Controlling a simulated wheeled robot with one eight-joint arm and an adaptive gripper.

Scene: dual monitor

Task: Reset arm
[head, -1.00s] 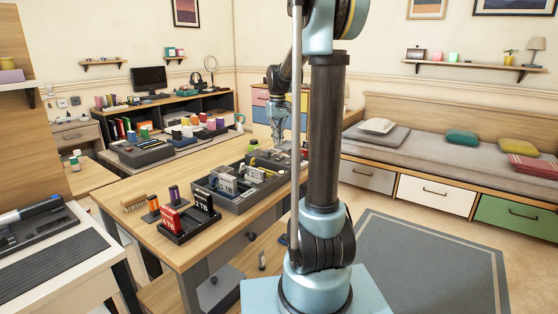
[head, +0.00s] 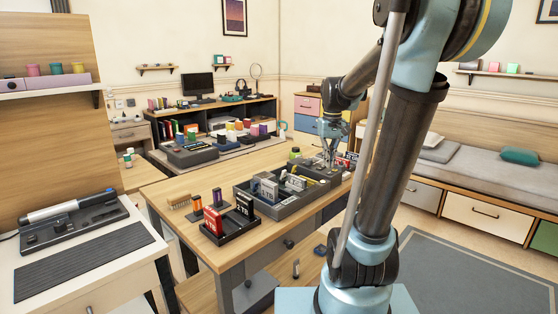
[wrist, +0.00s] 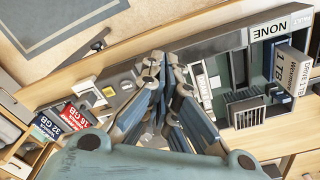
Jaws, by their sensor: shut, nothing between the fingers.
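My gripper (head: 328,158) is shut and empty. In the head view it hangs above the far end of the grey sorting tray (head: 262,208) on the wooden table. In the wrist view its fingers (wrist: 165,62) point over the tray and hide part of it. My arm stands on the right in the head view and bends toward the table. Whether the fingertips touch anything below cannot be told.
A white desk (head: 80,262) stands at the left. The grey rug (head: 450,270) is clear.

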